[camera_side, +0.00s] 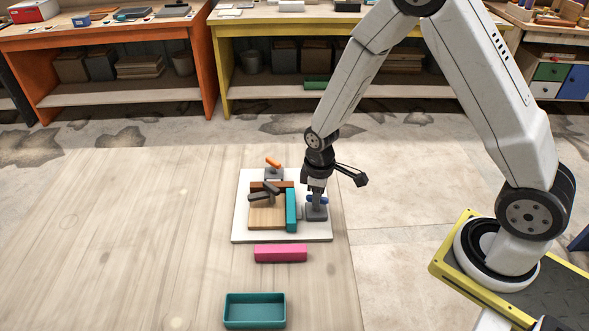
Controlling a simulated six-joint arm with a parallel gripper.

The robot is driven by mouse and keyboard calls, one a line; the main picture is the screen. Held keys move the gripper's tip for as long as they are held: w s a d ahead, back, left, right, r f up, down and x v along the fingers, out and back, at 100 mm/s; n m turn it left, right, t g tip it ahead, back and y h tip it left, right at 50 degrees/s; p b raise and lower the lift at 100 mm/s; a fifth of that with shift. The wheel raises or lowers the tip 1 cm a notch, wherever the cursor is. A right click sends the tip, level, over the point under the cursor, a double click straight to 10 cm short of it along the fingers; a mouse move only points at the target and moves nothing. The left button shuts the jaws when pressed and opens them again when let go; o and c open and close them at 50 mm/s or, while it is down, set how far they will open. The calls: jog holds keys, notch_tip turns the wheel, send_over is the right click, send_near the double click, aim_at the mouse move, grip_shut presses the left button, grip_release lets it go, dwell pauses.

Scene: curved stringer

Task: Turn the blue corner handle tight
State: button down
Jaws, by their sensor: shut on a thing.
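The blue handle (325,199) shows as a small blue piece at the right side of the white board, on top of a grey clamp block (316,213). My gripper (317,197) points down over it and is shut on it; the fingers hide most of the handle. An orange handle (272,162) sits on another grey block at the back of the board. A teal bar (291,211) stands along the right edge of a wooden block (266,217), and a brown bar (285,186) lies along its back. A dark grey clamp piece (263,194) rests over the wooden block.
The white board (244,222) lies on a pale wooden table (160,240). A pink block (281,253) and an empty teal tray (255,321) lie in front of it. The table's left side is clear. Orange and yellow workbenches stand behind.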

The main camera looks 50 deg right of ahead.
jog(key=c, duration=0.5)
grip_release()
jog(key=shift+r, duration=0.15)
jog(key=shift+r, duration=3.75)
jog(key=shift+s+r, duration=0.3)
jog(key=shift+r, duration=0.05)
jog(key=shift+s+d+r+m+t, duration=0.1)
jog(key=shift+s+r+m+t, duration=0.35)
jog(key=shift+s+r+m, duration=0.7)
jog(key=shift+s+d+r+m+t, duration=0.1)
jog(key=shift+s+r+m+t, duration=0.5)
jog(key=shift+s, duration=1.15)
jog(key=shift+s+r+m+t, duration=0.25)
jog(key=shift+s+r+m, duration=0.3)
jog(key=shift+s+m, duration=0.75)
